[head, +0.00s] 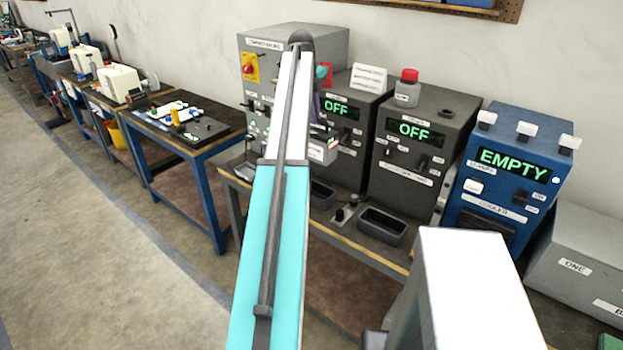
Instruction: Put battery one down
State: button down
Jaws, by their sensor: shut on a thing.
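My gripper (328,138) shows just right of my raised arm, mostly hidden behind it. It is shut on a small grey block with a pale label, which I take to be battery one (319,153). The block is in front of the grey machines, above the bench; I cannot tell its exact height. A long grey box with a label reading ONE (575,266) stands at the far right, cut off by the picture edge.
Two dark machines read OFF (413,130); a blue cooler (508,180) reads EMPTY. A red-capped bottle (407,88) stands on one machine. Dark trays (382,226) sit at the bench front. A blue-framed table (215,149) stands left. The floor (110,240) at left is clear.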

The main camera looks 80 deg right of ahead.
jog(key=shift+r, duration=0.15)
